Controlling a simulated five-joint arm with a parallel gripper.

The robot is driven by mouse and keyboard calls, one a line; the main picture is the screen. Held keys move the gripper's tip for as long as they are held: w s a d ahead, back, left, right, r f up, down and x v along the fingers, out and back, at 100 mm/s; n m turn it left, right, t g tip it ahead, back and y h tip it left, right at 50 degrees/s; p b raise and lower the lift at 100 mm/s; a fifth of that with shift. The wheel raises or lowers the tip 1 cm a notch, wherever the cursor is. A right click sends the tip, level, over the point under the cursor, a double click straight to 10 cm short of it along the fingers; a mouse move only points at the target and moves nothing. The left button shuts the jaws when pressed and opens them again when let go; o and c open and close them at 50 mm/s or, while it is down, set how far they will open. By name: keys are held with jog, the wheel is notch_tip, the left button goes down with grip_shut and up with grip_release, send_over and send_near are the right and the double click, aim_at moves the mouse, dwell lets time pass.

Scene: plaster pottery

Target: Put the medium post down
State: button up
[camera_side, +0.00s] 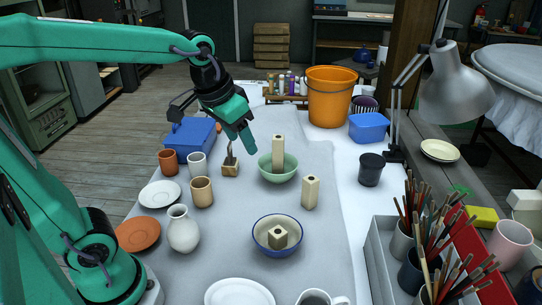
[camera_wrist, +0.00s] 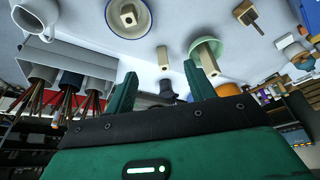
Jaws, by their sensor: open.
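The medium post (camera_side: 310,192) is a cream square post with a hole in its top. It stands upright on the grey cloth, right of the green bowl (camera_side: 290,176); it also shows in the wrist view (camera_wrist: 162,56). A taller post (camera_side: 278,152) stands in the green bowl. A short post (camera_side: 278,238) sits in the blue-rimmed bowl (camera_side: 262,250). My gripper (camera_side: 246,140) is open and empty, raised above the cloth left of the green bowl and apart from the medium post. Its two fingers (camera_wrist: 160,84) show apart in the wrist view.
A wooden block with a handle (camera_side: 230,169) stands left of the green bowl. Several cups and a white vase (camera_side: 183,231) stand farther left. An orange bucket (camera_side: 329,98) is behind, a black cup (camera_side: 371,170) to the right. Cloth around the medium post is clear.

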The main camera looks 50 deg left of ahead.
jog(key=s+f+t, duration=0.1)
jog(key=s+f, duration=0.1)
jog(key=s, duration=0.8)
jog(key=shift+a+f, duration=0.2)
jog(key=shift+f, duration=0.15)
dwell(0.7)
